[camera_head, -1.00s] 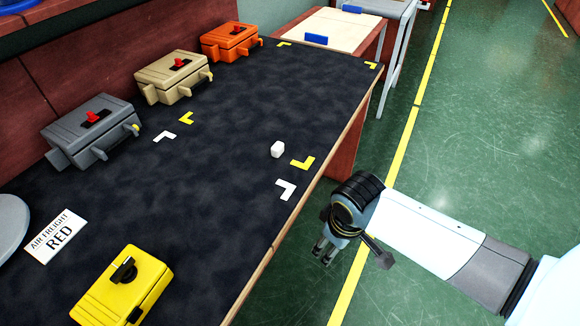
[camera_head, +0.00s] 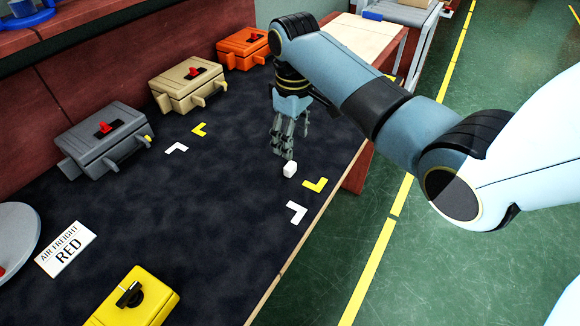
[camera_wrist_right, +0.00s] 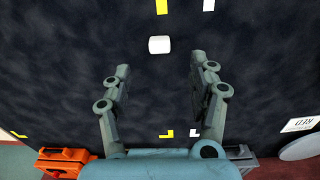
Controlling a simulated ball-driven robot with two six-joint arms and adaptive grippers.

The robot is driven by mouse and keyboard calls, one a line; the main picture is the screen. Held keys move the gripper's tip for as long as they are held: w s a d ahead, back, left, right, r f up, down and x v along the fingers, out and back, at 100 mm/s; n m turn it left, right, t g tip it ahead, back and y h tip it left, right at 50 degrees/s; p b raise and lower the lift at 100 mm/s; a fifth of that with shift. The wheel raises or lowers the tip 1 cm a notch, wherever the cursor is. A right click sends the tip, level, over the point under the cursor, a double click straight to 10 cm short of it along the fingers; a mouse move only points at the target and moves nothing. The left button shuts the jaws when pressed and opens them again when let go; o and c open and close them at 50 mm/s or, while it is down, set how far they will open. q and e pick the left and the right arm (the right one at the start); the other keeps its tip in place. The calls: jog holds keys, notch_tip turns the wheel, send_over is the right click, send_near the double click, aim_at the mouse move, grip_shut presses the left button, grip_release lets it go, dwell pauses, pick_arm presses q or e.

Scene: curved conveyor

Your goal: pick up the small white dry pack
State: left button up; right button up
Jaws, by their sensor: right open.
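The small white dry pack (camera_head: 290,170) lies on the dark table top, close to a yellow corner mark near the right edge. It also shows in the right wrist view (camera_wrist_right: 159,45), beyond the fingertips and roughly between their lines. My right gripper (camera_head: 288,150) points down over the table, just behind the pack in the head view. In the right wrist view its two fingers (camera_wrist_right: 156,75) are spread apart with nothing between them. My left gripper is not in view.
Grey (camera_head: 103,138), beige (camera_head: 188,84) and orange (camera_head: 243,46) cases stand along the back left of the table. A yellow case (camera_head: 133,297) and an "AIR FREIGHT RED" card (camera_head: 66,249) lie at the front left. The middle of the table (camera_head: 200,210) is clear.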

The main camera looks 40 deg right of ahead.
jog(key=shift+w+r, duration=0.1)
jog(key=shift+w, duration=0.65)
send_over(290, 165)
jog(key=f, duration=0.3)
jog(key=f+b, duration=0.1)
jog(key=shift+w+f, duration=0.2)
jog(key=shift+w, duration=0.05)
jog(key=f, duration=0.5)
jog(key=shift+s+f+b, duration=0.15)
jog(key=shift+s+b, duration=0.15)
jog(key=shift+c, duration=0.2)
jog(key=c, duration=0.9)
